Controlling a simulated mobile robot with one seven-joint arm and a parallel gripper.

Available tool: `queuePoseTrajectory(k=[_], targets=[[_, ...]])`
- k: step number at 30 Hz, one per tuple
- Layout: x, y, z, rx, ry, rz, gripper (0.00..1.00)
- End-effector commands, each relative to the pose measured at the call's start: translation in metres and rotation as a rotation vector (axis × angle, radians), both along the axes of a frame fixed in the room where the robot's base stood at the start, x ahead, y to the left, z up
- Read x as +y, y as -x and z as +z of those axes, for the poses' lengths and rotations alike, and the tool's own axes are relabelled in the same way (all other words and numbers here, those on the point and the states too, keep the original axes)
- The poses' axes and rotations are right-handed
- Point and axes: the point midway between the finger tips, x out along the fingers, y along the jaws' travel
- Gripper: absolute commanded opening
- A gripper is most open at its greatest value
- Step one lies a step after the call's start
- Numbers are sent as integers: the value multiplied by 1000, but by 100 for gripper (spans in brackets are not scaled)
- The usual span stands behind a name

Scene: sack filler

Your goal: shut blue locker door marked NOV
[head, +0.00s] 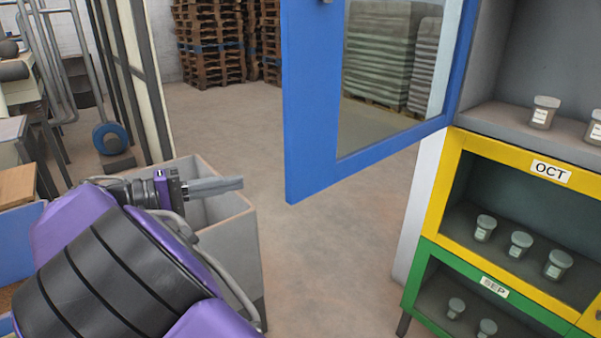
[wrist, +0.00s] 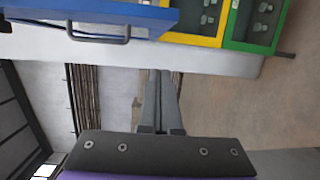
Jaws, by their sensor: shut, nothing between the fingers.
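The blue locker door (head: 312,120) stands open in the head view, swung out from the locker's left side. It has a glass pane, and its upper part is cut off. No NOV mark shows. In the wrist view the blue door (wrist: 150,20) is at the top left, with a grey bar handle (wrist: 99,38). My gripper (head: 241,183) is shut and empty, left of the door's free edge in the head view and apart from it. The closed fingers also show in the wrist view (wrist: 160,74), pointing up the picture below the door.
Below the open blue compartment (head: 490,115) are the yellow OCT door (head: 437,212) and the green SEP door (head: 418,268), both with jars behind them. A grey bin (head: 232,225) stands under my gripper. Pallets (head: 210,45) are stacked at the back. The floor between is clear.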

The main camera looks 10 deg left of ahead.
Motion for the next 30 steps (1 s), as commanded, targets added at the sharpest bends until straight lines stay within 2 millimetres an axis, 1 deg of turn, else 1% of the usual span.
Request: queuePoseTrajectory(k=[1, 3, 5, 7, 11, 20, 24, 30], targets=[[6, 3, 1, -32, 20, 11, 0], [8, 4, 3, -58, 33, 17, 0], [6, 2, 4, -66, 37, 18, 0], [-1, -3, 4, -66, 38, 16, 0], [-20, -17, 4, -63, 37, 14, 0], [-72, -57, 4, -61, 36, 14, 0], [-85, -44, 4, -60, 36, 18, 0], [-98, -34, 3, -61, 35, 18, 0]])
